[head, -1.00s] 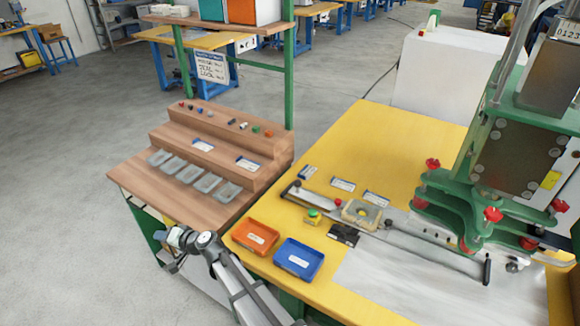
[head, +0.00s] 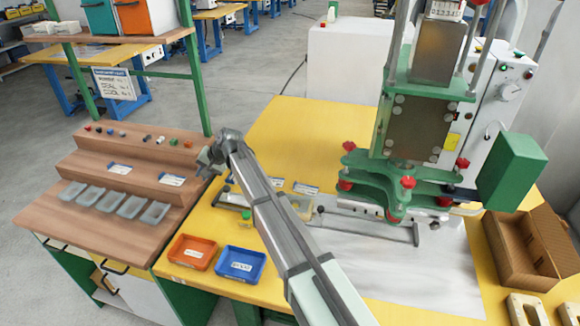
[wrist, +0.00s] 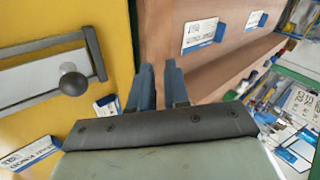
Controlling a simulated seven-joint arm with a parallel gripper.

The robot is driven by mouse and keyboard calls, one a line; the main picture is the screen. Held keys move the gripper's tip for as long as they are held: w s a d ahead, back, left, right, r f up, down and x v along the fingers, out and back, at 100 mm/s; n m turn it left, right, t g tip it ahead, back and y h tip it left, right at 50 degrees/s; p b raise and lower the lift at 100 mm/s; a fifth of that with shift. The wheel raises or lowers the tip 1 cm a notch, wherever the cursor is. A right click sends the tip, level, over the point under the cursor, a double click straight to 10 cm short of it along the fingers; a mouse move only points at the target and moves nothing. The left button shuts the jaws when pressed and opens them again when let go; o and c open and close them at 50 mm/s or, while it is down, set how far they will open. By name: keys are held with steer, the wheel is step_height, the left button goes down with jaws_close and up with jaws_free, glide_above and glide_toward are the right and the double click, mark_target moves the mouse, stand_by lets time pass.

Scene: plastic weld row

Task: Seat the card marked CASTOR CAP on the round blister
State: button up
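My gripper (head: 215,155) hangs near the right end of the stepped wooden shelf. In the wrist view its two blue fingers (wrist: 160,88) stand a little apart with nothing between them. Cards lie on the shelf, one at left (head: 120,168) and one at right (head: 172,180); both also show in the wrist view (wrist: 200,35). More cards (head: 305,188) lie on the yellow table. I cannot read CASTOR CAP on any card. Several clear blisters (head: 107,199) lie in a row at the shelf's front; I cannot tell which is round. A pale nest (head: 302,207) is partly hidden behind my arm.
An orange tray (head: 192,252) and a blue tray (head: 240,264) stand at the yellow table's front. The green press (head: 415,130) stands at right, beside a cardboard box (head: 530,248). A slide with a black knob (wrist: 73,84) shows in the wrist view. Small coloured parts line the top step.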

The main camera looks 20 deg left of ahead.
steer(key=w+d+f+m+h, duration=0.1)
steer(key=w+d+h, duration=0.1)
steer(key=w+d, duration=0.3)
steer(key=w+d+m+h, duration=0.1)
steer(key=w+d+h, duration=0.2)
steer(key=d, duration=1.1)
steer(key=w+d+f+m+h, duration=0.1)
steer(key=w+d+h, duration=0.1)
steer(key=w+d, duration=0.5)
steer(key=shift+d+f+h, duration=0.15)
steer(key=shift+d, duration=0.5)
steer(key=shift+d+f+h, duration=0.15)
steer(key=shift+d, duration=0.5)
steer(key=shift+f, duration=3.5)
jaws_close()
steer(key=shift+r, duration=0.1)
steer(key=shift+r, duration=2.2)
